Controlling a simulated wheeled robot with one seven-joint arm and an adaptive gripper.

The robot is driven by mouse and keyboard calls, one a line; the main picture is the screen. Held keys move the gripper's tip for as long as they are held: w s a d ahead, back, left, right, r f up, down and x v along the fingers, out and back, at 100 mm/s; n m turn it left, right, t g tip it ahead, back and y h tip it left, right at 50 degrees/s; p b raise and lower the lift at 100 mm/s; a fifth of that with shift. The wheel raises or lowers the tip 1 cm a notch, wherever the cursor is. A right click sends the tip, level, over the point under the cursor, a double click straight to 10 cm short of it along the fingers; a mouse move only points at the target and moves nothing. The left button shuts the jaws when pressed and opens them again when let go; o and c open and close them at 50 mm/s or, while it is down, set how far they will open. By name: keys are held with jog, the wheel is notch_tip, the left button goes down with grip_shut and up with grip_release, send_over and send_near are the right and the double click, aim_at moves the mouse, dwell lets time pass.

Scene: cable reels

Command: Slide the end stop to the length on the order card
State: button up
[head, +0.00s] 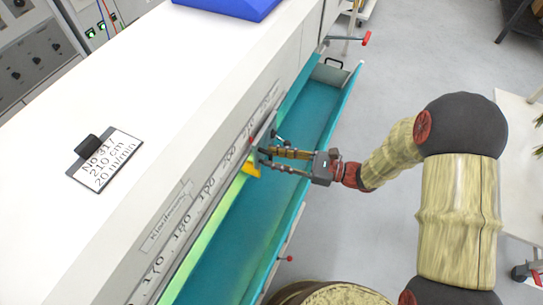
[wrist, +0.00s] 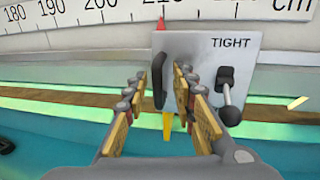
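The end stop (wrist: 205,60) is a grey plate marked TIGHT, with a black upright grip (wrist: 158,82), a lever with a round knob (wrist: 231,114) and a red pointer (wrist: 161,25) on top. The pointer stands against the length scale (wrist: 70,33), right of 200, near a cropped number. The order card (head: 108,160) reads No 317, 210 cm, 20 m/min. My gripper (wrist: 160,90) is open, its fingers on either side of the black grip with gaps visible. In the head view my gripper (head: 267,155) reaches the stop's yellow part (head: 252,165).
A teal trough (head: 225,240) runs along the white bench (head: 130,80), with red-knobbed handles on its outer side. A blue bin (head: 232,6) sits at the bench's far end. A round drum (head: 345,294) stands at the bottom.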

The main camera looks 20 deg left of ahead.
jog(key=w+d, duration=0.1)
jog(key=d, duration=0.9)
jog(key=shift+d, duration=0.3)
jog(key=shift+w, duration=0.1)
